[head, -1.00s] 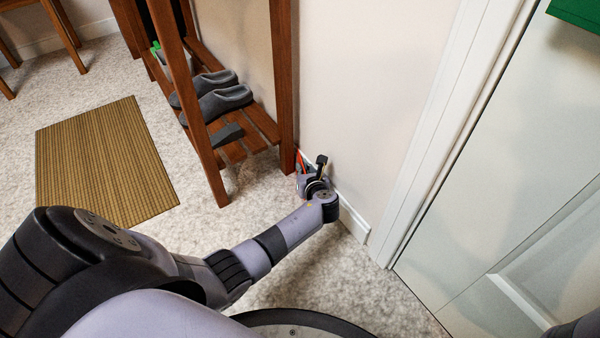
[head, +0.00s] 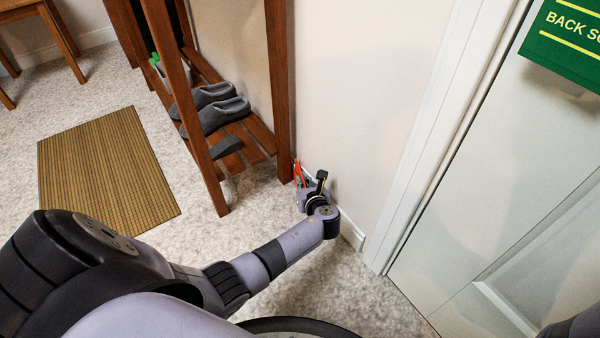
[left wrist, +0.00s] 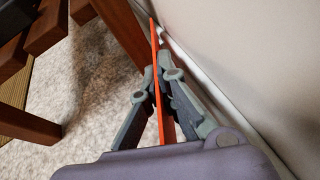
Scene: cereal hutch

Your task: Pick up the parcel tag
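The parcel tag is a thin orange-red piece (left wrist: 156,55), seen nearly edge-on in the left wrist view. In the head view a small orange part of it (head: 297,171) shows beside the wall, near the foot of the rack's post. My left gripper (left wrist: 155,82) has its two fingers closed in on either side of the tag, and they appear to touch it. In the head view my left gripper (head: 302,186) is low by the wall and partly hidden by its own wrist. My right gripper is not in view.
A wooden shoe rack (head: 258,152) with dark shoes (head: 222,114) stands just left of the gripper. The wall and its skirting (head: 350,230) are close on the right, then a door (head: 480,220) with a green sign (head: 570,45). Speckled floor and a striped mat (head: 105,170) lie left.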

